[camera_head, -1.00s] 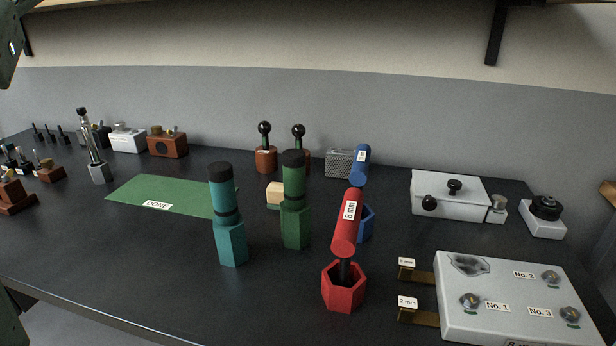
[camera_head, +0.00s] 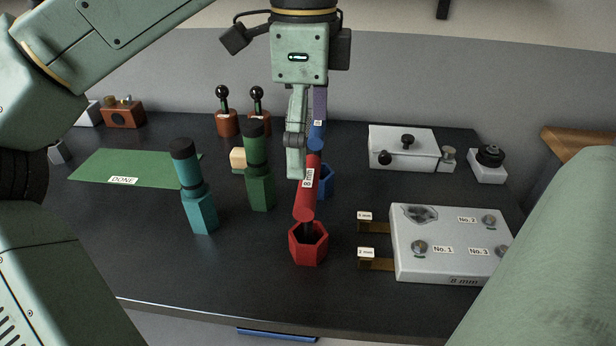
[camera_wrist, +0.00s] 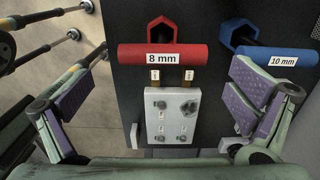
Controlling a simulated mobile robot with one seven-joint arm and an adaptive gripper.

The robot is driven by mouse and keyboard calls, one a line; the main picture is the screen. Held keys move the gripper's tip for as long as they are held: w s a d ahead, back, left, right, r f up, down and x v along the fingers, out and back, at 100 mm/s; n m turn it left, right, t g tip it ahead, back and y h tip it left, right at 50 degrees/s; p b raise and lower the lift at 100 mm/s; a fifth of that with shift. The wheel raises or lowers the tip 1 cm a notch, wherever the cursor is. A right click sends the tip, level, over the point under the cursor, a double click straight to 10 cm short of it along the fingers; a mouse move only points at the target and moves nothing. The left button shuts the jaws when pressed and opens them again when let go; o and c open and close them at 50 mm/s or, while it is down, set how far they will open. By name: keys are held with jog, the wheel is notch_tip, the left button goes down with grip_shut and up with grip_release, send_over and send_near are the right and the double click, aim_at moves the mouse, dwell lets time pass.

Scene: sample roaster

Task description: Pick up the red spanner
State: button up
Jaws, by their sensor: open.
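The red spanner (camera_head: 305,192) has a red cylinder handle labelled 8 mm on a dark stem, above a red hexagonal base (camera_head: 309,246). In the wrist view its handle (camera_wrist: 135,57) lies crosswise near the top centre. My gripper (camera_head: 297,165) is over the far end of the handle in the head view and partly covers it. In the wrist view my gripper (camera_wrist: 168,75) is open and empty, with one finger left of the red handle and one to its right. I cannot tell the height gap to the handle.
A blue spanner (camera_wrist: 291,50) labelled 10 mm is close beside the right finger. Green (camera_head: 258,170) and teal (camera_head: 194,190) pieces stand left of the red spanner. A white block (camera_head: 440,245) with knobs lies to the right. The green DONE mat (camera_head: 125,165) is at left.

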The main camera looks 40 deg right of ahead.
aim_at(308, 178)
jog(key=f, duration=0.7)
jog(key=shift+s+d+f, duration=0.1)
jog(key=shift+d+f, duration=0.15)
jog(key=shift+f, duration=0.1)
jog(key=c, duration=1.4)
